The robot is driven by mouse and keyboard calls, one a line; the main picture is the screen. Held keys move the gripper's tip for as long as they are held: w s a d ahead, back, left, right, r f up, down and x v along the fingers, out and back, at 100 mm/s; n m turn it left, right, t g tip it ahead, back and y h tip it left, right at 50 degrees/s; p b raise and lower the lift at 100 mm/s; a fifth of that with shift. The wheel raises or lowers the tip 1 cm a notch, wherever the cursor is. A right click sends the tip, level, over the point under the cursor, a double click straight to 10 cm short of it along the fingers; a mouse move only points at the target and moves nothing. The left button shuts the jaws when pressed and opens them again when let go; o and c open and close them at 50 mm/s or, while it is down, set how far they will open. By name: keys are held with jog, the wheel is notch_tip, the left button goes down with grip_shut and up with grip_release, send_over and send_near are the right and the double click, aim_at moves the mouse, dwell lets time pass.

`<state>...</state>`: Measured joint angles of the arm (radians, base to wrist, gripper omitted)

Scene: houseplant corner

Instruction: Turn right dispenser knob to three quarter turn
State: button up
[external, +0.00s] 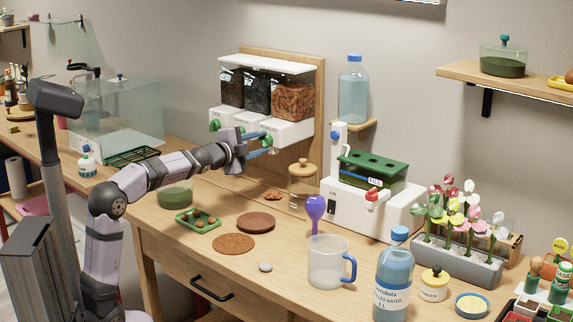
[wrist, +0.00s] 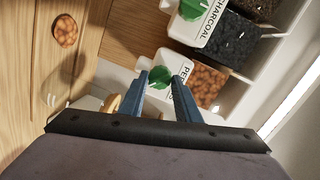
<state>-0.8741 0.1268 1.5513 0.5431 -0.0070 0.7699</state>
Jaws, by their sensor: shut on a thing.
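The dispenser (external: 262,120) hangs on a wooden backboard, with three clear bins above white fronts. The right bin (external: 292,101) holds brown pebbles; its white front with a partly hidden label also shows in the wrist view (wrist: 172,66). The right green knob (wrist: 160,78) sits on that front. My gripper (external: 266,143) is at this knob, and its two blue fingers (wrist: 163,80) are shut on it, one on each side. The knob's exact turn angle cannot be told, as the fingers partly cover it. The charcoal bin's green knob (wrist: 191,9) is beside it, untouched.
The left green knob (external: 215,125) is clear of my arm. A glass jar with a wooden lid (external: 302,185) stands below and right of my gripper. A brown pebble pile (external: 273,196) lies on the bench. A green tray (external: 198,220) and terracotta saucer (external: 256,222) are nearer.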

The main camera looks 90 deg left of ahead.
jog(key=m+y+b, duration=0.1)
jog(key=m+b, duration=0.4)
jog(key=shift+f, duration=0.2)
jog(key=m+b, duration=0.2)
jog(key=m, duration=0.1)
jog(key=shift+d+m, duration=0.1)
jog(key=shift+m, duration=0.3)
jog(key=m+b, duration=0.1)
jog(key=m, duration=0.2)
jog(key=shift+m+t+y+b, duration=0.3)
jog(key=shift+b, duration=0.05)
jog(key=m+b, duration=0.1)
jog(key=m, duration=0.3)
jog(key=shift+f+b, duration=0.1)
jog(key=shift+b, duration=0.25)
jog(key=m+t+b, duration=0.1)
jog(key=m, duration=0.2)
jog(key=shift+m, duration=0.4)
jog(key=m+b, duration=0.1)
jog(key=m, duration=0.2)
jog(key=m+t+b, duration=0.1)
jog(key=m, duration=0.3)
jog(key=shift+s+a, duration=0.1)
jog(key=shift+a, duration=0.1)
